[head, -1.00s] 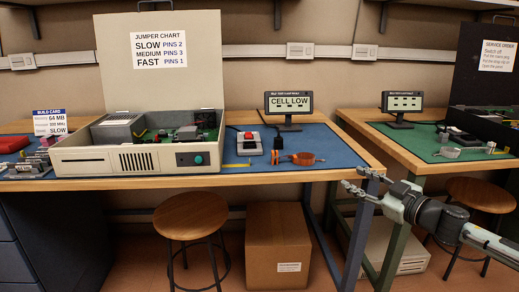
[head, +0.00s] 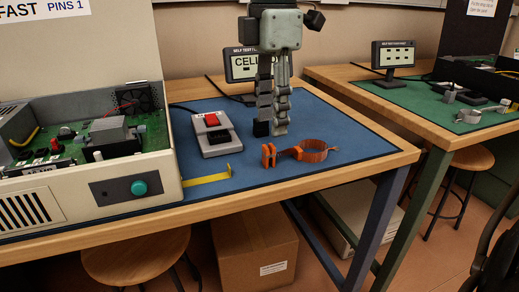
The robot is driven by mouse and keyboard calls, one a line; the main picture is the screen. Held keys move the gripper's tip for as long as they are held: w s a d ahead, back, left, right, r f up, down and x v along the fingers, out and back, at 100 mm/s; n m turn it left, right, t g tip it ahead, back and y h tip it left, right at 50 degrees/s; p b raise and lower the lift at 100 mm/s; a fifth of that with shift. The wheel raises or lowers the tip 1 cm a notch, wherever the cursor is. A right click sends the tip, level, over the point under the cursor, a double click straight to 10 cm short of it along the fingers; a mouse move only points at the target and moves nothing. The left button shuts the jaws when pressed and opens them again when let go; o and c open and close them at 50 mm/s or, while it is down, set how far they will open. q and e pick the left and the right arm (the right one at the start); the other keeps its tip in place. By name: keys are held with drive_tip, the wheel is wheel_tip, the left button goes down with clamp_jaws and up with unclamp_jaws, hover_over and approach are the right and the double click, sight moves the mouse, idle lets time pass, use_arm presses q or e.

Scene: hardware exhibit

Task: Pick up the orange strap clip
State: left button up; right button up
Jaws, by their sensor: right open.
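The orange strap clip (head: 314,151) lies on the blue mat near the front edge of the bench. It has a looped band on the right and an upright clip part on the left. My right gripper (head: 271,129) points straight down over the mat, fingers side by side, just behind the clip part in the picture. It is open and holds nothing visible. I cannot tell its exact height or whether it touches anything. A black patch at the left fingertip may be a finger pad or a small object. My left gripper is out of view.
A grey device with a red button (head: 214,136) and a yellow bracket (head: 209,178) lie left of the clip. An open computer case (head: 85,195) fills the left. A small monitor (head: 238,67) stands behind my gripper. The mat's right side (head: 350,125) is clear.

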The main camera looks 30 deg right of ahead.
sight(272, 146)
drive_tip(key=f, duration=0.6)
drive_tip(key=shift+s+a+f, duration=0.15)
drive_tip(key=shift+s+a, duration=0.05)
drive_tip(key=shift+s, duration=0.1)
drive_tip(key=shift+c, duration=0.3)
drive_tip(key=c, duration=0.8)
